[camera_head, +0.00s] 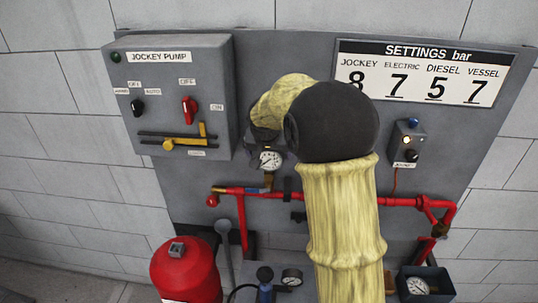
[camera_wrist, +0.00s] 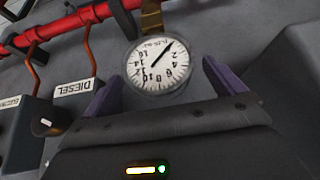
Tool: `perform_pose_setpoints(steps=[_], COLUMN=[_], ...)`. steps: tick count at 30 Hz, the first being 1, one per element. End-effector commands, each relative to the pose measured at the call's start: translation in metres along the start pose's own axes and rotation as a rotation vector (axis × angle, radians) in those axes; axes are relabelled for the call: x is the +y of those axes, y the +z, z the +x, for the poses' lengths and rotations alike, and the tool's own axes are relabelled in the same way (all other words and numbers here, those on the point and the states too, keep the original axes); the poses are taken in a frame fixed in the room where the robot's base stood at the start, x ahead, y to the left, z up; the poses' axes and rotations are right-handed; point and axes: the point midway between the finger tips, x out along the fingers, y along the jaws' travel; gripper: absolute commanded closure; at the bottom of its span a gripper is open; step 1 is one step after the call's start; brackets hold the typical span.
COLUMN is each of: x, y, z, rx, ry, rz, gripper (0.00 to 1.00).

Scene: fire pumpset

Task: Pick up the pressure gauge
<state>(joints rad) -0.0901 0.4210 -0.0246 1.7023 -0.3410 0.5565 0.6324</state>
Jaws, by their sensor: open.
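A round pressure gauge with a white dial (camera_head: 270,160) stands on a brass fitting above the red pipe in the head view. In the wrist view the gauge (camera_wrist: 158,65) appears upside down, joined to the brass stem at the top edge. My gripper (camera_wrist: 161,80) is open, with one purple finger to each side of the dial. I see gaps between the dial and both fingers. In the head view my arm covers the area right of the gauge, and my fingers are hard to make out.
The jockey pump box (camera_head: 185,97) is left of the gauge. A red pipe (camera_head: 320,197) runs below it. Two other gauges sit lower, one at the middle (camera_head: 291,277) and one in a dark box (camera_head: 418,286). A red tank (camera_head: 186,270) stands lower left.

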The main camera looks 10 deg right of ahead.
Motion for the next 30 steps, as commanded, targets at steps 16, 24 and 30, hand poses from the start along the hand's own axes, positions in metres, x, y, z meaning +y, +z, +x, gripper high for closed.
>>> perform_pose_setpoints(steps=[16,24,30], x=[0.0003,0.0002,0.0], y=[0.0002,0.0002,-0.0003], z=[0.0054,0.0052,0.0048], rx=[0.0,0.0,0.002], ry=[0.0,0.0,-0.001], rz=[0.0,0.0,0.0], gripper=[0.05,0.49,0.6])
